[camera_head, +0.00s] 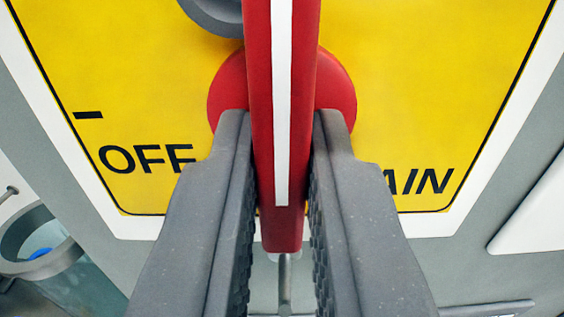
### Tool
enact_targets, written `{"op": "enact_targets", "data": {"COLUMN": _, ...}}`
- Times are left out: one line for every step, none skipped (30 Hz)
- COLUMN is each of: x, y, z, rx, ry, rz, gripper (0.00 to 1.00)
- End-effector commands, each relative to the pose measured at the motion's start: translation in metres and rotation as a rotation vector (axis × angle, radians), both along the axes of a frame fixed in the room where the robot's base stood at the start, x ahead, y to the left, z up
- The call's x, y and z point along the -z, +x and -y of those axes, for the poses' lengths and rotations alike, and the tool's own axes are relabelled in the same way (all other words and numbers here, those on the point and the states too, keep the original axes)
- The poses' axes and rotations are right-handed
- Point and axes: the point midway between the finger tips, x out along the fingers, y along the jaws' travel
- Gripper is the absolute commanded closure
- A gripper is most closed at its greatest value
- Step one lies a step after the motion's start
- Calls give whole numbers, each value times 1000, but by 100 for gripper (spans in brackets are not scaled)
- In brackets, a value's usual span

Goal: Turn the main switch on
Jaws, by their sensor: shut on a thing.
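The main switch is a red rotary handle (284,150) with a white stripe along it, on a red round base (338,95). It sits on a yellow plate (430,80) with a black and white border. The handle stands upright in the picture, its striped end pointing down. "OFF" is printed at the left, and "AIN" shows at the right, the letters before it hidden by a finger. My gripper (283,200) has one grey finger on each side of the handle and is shut on it. The top of the handle is cut off by the frame.
A grey round part (215,12) is at the top, partly behind the handle. Grey panel surrounds the plate. A ring-shaped fitting (38,245) with something blue in it is at lower left. A white panel (535,215) is at the right.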

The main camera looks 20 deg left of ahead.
Motion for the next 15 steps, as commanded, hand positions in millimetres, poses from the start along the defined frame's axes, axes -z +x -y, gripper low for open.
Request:
{"op": "enact_targets", "data": {"x": 2, "y": 1, "z": 0, "rx": 0, "ry": 0, "rz": -4, "gripper": 100}}
{"op": "enact_targets", "data": {"x": 2, "y": 1, "z": 0, "rx": 1, "ry": 0, "rz": -4, "gripper": 100}}
{"op": "enact_targets", "data": {"x": 2, "y": 1, "z": 0, "rx": 1, "ry": 0, "rz": -4, "gripper": 82}}
{"op": "enact_targets", "data": {"x": 2, "y": 1, "z": 0, "rx": 1, "ry": 0, "rz": -4, "gripper": 79}}
{"op": "enact_targets", "data": {"x": 2, "y": 0, "z": 0, "rx": 1, "ry": -1, "rz": -3, "gripper": 79}}
{"op": "enact_targets", "data": {"x": 1, "y": 0, "z": 0, "rx": 1, "ry": -1, "rz": -3, "gripper": 79}}
{"op": "enact_targets", "data": {"x": 1, "y": 0, "z": 0, "rx": 1, "ry": -1, "rz": -2, "gripper": 79}}
{"op": "enact_targets", "data": {"x": 1, "y": 0, "z": 0, "rx": 1, "ry": -1, "rz": -2, "gripper": 79}}
{"op": "enact_targets", "data": {"x": 1, "y": 0, "z": 0, "rx": 1, "ry": -1, "rz": -2, "gripper": 79}}
{"op": "enact_targets", "data": {"x": 1, "y": 0, "z": 1, "rx": 1, "ry": 0, "rz": -1, "gripper": 79}}
{"op": "enact_targets", "data": {"x": 0, "y": 0, "z": 1, "rx": 1, "ry": 0, "rz": -1, "gripper": 79}}
{"op": "enact_targets", "data": {"x": 0, "y": 0, "z": 1, "rx": 1, "ry": 0, "rz": -1, "gripper": 79}}
{"op": "enact_targets", "data": {"x": 0, "y": 0, "z": 1, "rx": 1, "ry": 0, "rz": -1, "gripper": 79}}
{"op": "enact_targets", "data": {"x": 0, "y": -1, "z": 1, "rx": 1, "ry": 0, "rz": 0, "gripper": 79}}
{"op": "enact_targets", "data": {"x": 0, "y": -3, "z": 1, "rx": 1, "ry": 0, "rz": 0, "gripper": 79}}
